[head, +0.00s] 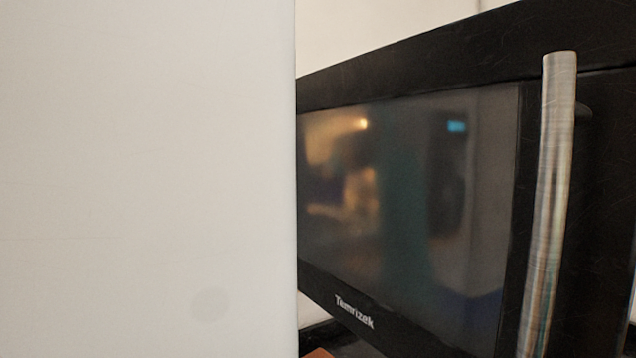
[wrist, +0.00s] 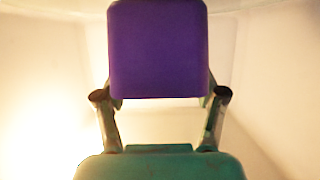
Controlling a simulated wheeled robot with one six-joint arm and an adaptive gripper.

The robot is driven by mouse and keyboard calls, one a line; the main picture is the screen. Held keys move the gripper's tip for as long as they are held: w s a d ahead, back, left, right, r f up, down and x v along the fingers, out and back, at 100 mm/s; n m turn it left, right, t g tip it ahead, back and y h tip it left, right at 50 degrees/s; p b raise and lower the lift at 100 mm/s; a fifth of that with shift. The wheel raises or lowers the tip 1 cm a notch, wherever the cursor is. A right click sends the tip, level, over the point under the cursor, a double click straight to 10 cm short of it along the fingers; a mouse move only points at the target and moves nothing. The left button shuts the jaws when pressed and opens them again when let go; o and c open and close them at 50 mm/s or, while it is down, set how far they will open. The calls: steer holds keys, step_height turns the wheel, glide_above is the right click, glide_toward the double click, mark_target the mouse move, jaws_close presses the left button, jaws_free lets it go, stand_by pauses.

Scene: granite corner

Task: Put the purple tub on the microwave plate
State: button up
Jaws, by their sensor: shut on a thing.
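The purple tub (wrist: 158,50) fills the upper middle of the wrist view. My gripper (wrist: 160,101) is shut on it, with one finger at each side of its lower edge. Around them are pale, warmly lit walls, with a bright glow at the left. A faint curved pale band crosses the top of the wrist view behind the tub; I cannot tell if it is the microwave plate. In the head view, the black microwave (head: 410,190) shows a dark glass front and a steel handle (head: 550,200). My gripper and the tub are not in the head view.
A plain white panel (head: 150,180) covers the left half of the head view and hides what is behind it. A small orange-brown edge shows at the bottom. In the wrist view, pale walls stand on both sides of the tub.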

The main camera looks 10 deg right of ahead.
steer(key=shift+f, duration=0.7)
steer(key=shift+f, duration=0.15)
steer(key=o, duration=1.5)
steer(key=shift+o, duration=0.2)
steer(key=v, duration=1.2)
steer(key=shift+s, duration=0.15)
